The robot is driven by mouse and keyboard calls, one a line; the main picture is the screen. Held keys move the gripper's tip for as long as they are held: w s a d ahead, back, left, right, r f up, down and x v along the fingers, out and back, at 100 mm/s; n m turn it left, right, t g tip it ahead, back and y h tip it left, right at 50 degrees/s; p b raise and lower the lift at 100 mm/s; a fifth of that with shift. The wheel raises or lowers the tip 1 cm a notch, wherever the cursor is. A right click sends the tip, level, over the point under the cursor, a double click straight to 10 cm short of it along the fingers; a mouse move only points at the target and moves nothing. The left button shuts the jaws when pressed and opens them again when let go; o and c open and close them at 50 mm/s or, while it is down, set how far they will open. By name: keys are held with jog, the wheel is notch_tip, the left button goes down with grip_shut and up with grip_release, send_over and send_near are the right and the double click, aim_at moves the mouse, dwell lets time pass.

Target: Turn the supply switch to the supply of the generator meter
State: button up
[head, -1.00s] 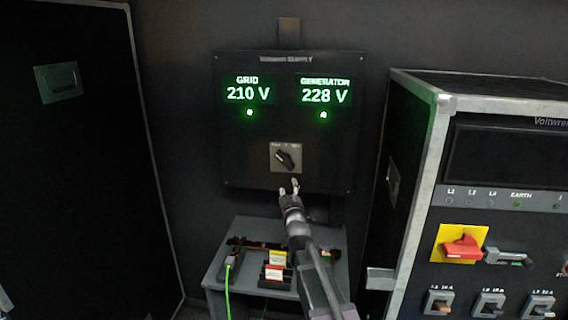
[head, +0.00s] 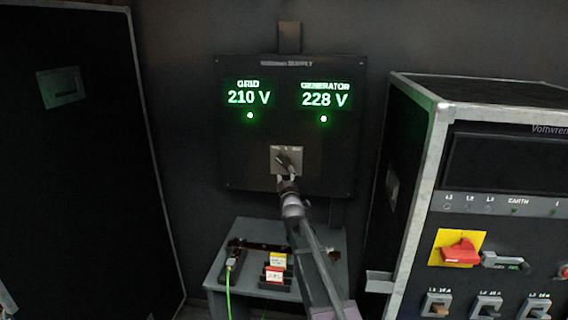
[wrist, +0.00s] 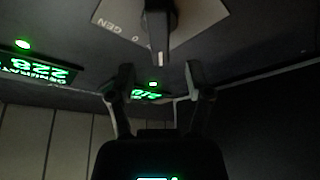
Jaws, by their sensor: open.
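The supply switch is a dark handle (head: 284,159) on a pale square plate (head: 275,152) low on the black supply panel (head: 235,165). Above it, the generator meter (head: 325,100) at right reads 228 V and the grid meter (head: 248,98) at left reads 210 V. My gripper (head: 287,180) is just below the handle and hides its lower part. In the wrist view my gripper (wrist: 160,80) is open, with the handle (wrist: 160,28) ahead, in line with the gap between the fingers. "GEN" and "0" show on the plate (wrist: 195,14).
A grey shelf (head: 225,270) below the panel holds small coloured blocks (head: 275,274) and a green cable (head: 228,300). A metal-edged case (head: 440,115) with a red rotary switch (head: 461,251) stands at right. A dark cabinet (head: 75,170) is at left.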

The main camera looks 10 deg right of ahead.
aim_at(284, 165)
jog(key=shift+p+x, duration=0.65)
jog(key=shift+x, duration=2.2)
grip_shut()
